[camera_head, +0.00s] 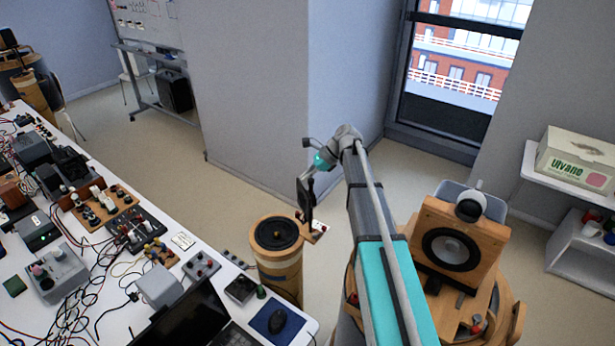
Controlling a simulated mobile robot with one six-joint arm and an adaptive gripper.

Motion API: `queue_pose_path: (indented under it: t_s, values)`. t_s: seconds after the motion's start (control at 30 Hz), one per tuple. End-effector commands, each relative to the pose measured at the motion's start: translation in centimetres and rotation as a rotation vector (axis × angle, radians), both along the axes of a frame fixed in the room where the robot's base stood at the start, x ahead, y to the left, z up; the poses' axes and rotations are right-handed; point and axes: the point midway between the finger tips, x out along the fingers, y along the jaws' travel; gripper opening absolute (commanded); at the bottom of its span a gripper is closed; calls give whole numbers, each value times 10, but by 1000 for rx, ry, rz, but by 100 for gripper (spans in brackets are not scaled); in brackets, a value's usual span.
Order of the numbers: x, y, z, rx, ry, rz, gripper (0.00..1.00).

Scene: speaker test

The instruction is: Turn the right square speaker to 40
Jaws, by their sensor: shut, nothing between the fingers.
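A square wooden speaker (487,243) with a dark round cone stands at the right, facing the camera and slightly tilted in the picture. A silver-and-black round piece sits on its top edge. It rests on a round wooden stand (512,312) with small red-tipped parts. My gripper (306,203) is to the left of this speaker, well apart from it, at the end of my arm. It is shut and empty, seen small and dark. No scale or number for 40 can be read. My arm hides the left part of the stand.
A cylindrical wooden speaker (275,262) stands just left of and below my gripper, with a small wooden piece (313,229) beside it. A white table (300,322) crowded with devices and wires fills the left. A white shelf (540,182) with a box (577,160) is at the right.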

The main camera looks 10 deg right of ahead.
Motion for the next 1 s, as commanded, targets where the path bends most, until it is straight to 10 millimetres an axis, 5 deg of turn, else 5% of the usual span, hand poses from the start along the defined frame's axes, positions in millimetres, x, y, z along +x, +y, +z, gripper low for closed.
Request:
queue_pose_path:
  t_s: [0.27, 0.57, 1.0]
  values:
    - [2, -6, 0, 0, 0, 0, 0]
    - [8, -40, 0, 0, 1, 1, 0]
    - [15, -77, 42, 0, 1, -1, 0]
